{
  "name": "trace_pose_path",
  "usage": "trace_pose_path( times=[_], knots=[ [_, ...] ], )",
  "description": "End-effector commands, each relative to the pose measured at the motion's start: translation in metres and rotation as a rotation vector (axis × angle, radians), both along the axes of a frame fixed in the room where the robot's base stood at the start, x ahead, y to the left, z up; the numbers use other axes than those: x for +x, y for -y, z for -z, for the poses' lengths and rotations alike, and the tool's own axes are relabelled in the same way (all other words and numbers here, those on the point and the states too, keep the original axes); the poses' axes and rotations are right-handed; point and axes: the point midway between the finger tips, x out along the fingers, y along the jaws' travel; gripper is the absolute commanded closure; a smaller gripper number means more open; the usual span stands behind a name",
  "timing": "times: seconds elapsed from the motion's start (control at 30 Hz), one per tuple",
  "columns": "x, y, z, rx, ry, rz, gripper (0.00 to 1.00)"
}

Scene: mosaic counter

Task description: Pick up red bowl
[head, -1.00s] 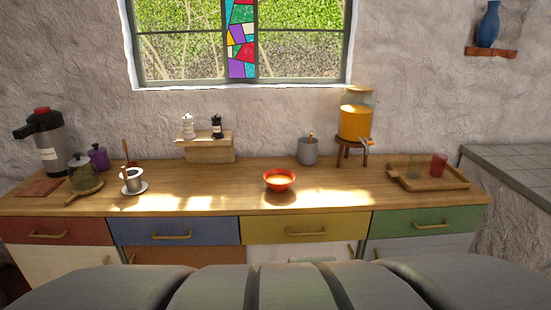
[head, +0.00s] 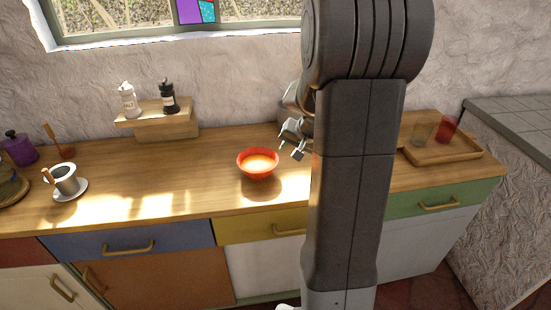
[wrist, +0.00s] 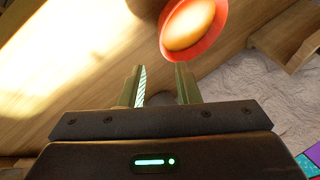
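The red bowl (head: 257,164) stands upright on the wooden counter, a little left of my arm in the head view. Its inside looks pale orange in bright light. In the wrist view the red bowl (wrist: 192,28) is at the top, cut off by the frame edge, beyond my fingertips. My gripper (head: 295,140) is above and to the right of the bowl, apart from it. In the wrist view my gripper (wrist: 160,82) has its two fingers spread with nothing between them.
A small wooden shelf (head: 165,126) with salt and pepper mills stands at the back left. A white cup on a saucer (head: 69,187) is at the left. A wooden tray (head: 470,155) with two cups is at the right. Counter around the bowl is clear.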

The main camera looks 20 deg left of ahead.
Motion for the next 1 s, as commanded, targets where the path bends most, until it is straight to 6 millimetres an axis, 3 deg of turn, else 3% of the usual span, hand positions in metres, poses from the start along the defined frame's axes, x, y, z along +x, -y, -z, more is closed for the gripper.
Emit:
trace_pose_path(
  times=[0.4,0.77,1.0],
  knots=[
    [0.018,-0.030,0.055,-0.004,-0.003,-0.001,0.71],
    [0.023,-0.042,0.075,-0.004,-0.003,-0.002,0.71],
    [0.028,-0.057,0.100,-0.003,-0.003,0.001,0.71]
  ],
)
